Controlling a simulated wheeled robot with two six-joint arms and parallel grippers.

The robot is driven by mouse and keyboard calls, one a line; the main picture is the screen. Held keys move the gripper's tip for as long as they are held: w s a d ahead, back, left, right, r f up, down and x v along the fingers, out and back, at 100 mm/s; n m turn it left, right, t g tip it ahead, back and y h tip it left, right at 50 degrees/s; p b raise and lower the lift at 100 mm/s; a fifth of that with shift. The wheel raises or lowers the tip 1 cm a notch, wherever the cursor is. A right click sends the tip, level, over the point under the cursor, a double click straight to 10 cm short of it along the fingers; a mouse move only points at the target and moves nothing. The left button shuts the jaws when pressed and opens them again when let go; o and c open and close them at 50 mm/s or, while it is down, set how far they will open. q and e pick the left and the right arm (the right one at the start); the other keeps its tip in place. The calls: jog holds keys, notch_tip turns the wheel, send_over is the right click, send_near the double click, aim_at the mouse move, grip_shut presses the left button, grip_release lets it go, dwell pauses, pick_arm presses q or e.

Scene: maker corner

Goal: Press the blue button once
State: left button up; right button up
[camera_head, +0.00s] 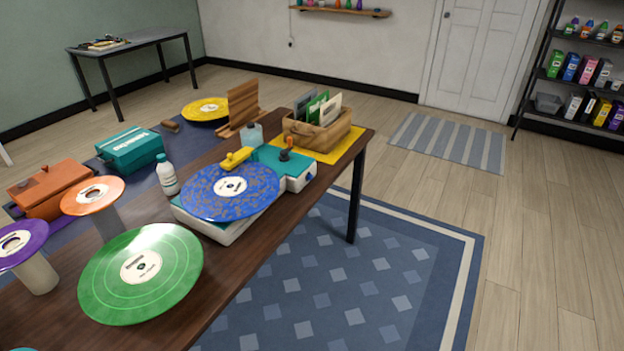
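No part that I can clearly tell as a blue button shows in the head view. The largest blue thing is a speckled blue record (205,196) with a white label, lying on a white and teal record player (232,232) on the brown table. A yellow tone arm (236,159) reaches over its far edge. A white and teal box (299,180) with a dark, orange-topped knob (286,149) stands just behind the record. Any small button on the player is hidden or too small to tell. Neither of my grippers is in view.
A white bottle (168,180) stands left of the player; a wooden crate (325,140) stands behind.

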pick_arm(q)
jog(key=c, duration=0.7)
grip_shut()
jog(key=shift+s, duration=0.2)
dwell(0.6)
